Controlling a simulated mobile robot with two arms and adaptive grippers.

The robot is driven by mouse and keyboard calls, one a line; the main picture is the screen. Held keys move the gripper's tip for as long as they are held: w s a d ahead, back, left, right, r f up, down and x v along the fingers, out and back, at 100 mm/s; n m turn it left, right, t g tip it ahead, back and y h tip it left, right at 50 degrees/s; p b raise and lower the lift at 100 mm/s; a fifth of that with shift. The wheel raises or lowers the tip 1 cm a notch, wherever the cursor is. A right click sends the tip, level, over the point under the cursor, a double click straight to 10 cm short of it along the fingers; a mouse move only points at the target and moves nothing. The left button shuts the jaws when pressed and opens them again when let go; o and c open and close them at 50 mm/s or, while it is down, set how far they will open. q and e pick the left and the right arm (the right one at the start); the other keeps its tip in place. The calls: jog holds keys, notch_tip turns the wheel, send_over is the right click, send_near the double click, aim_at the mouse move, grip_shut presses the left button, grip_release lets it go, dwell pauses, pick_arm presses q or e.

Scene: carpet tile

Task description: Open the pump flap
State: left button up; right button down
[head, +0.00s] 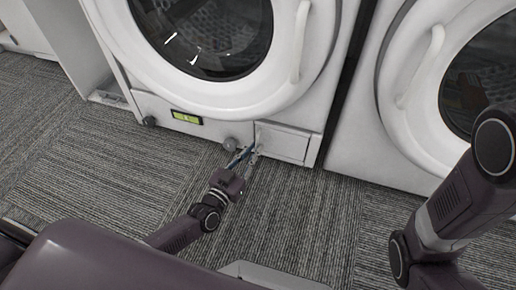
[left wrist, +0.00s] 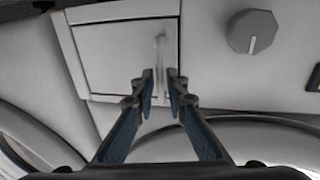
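The pump flap (head: 285,145) is a white rectangular panel low on the front of the left washing machine. It looks closed, flush with the panel around it. In the left wrist view the flap (left wrist: 110,55) is at the upper left, with a small upright handle (left wrist: 161,55) near its right edge. My left gripper (head: 250,151) is at the flap's left side in the head view. In the left wrist view its fingers (left wrist: 160,76) are apart, one on each side of the handle. Whether they touch it I cannot tell. My right gripper is out of view.
A grey knob (head: 231,144) sits just left of the flap; it also shows in the left wrist view (left wrist: 252,32). A small green display (head: 187,117) is further left. A second washer (head: 405,110) stands at right. Carpet in front is clear.

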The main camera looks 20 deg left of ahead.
pick_arm(q)
jog(key=shift+b+x, duration=0.45)
jog(key=shift+x, duration=0.9)
jog(key=shift+c, duration=0.7)
grip_shut()
jog(key=shift+s, duration=0.1)
